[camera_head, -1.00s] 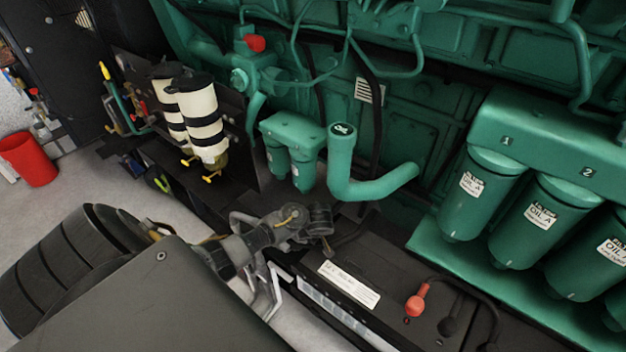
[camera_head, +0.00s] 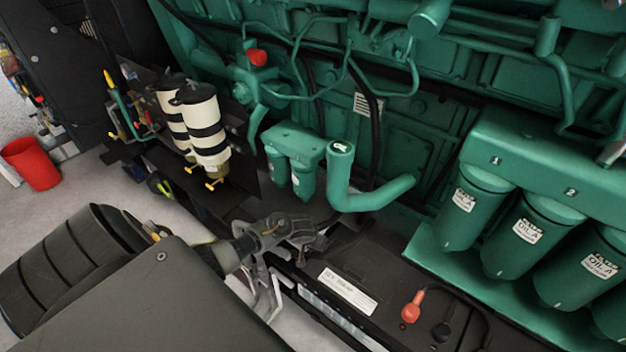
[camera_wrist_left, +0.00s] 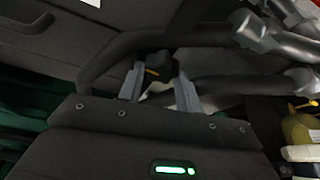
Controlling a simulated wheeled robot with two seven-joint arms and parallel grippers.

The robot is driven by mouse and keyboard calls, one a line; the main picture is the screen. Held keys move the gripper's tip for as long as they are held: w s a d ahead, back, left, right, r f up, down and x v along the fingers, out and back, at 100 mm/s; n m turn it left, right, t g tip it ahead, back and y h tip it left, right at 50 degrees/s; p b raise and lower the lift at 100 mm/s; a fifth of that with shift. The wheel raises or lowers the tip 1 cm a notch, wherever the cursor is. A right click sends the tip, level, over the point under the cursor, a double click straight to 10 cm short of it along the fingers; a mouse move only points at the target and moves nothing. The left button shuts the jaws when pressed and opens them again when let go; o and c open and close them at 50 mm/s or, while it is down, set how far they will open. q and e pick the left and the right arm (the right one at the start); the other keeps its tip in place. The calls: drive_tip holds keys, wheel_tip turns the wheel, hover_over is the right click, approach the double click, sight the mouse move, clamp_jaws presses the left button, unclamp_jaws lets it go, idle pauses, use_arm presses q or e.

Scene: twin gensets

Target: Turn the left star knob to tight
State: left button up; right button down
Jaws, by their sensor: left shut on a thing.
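My right gripper is not in view.
The black battery (camera_head: 385,268) has a white label and a red terminal cap (camera_head: 413,305). A green elbow pipe (camera_head: 372,197) and two small green filters (camera_head: 290,160) stand behind the gripper. Cream-and-black separators (camera_head: 207,128) stand to the left. Dark hoses (camera_wrist_left: 125,50) pass close to the fingers.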

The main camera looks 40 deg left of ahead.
use_arm(q)
drive_tip(key=m+h+p, duration=0.1)
drive_tip(key=m, duration=0.2)
drive_tip(key=shift+a, duration=0.1)
drive_tip(key=shift+m+h, duration=0.4)
drive_tip(key=shift+m, duration=0.5)
drive_tip(key=shift+m+h, duration=0.4)
drive_tip(key=shift+m, duration=0.5)
drive_tip(key=shift+f+m+g+h+b, duration=0.15)
drive_tip(key=shift+m+g+h+b, duration=0.2)
drive_tip(key=shift+m, duration=0.55)
drive_tip(key=m+g+h+b, duration=0.1)
drive_tip(key=m+b, duration=0.2)
drive_tip(key=m, duration=0.1)
drive_tip(key=shift+a+f, duration=0.1)
drive_tip(key=m+h+b, duration=0.1)
drive_tip(key=m+b, duration=0.1)
drive_tip(key=m, duration=0.1)
drive_tip(key=shift+g+b, duration=0.3)
drive_tip(key=shift+g, duration=0.05)
drive_tip(key=shift+m+g+b, duration=0.3)
drive_tip(key=shift+m+b, duration=0.3)
drive_tip(key=shift+m, duration=0.2)
drive_tip(key=shift+r, duration=0.2)
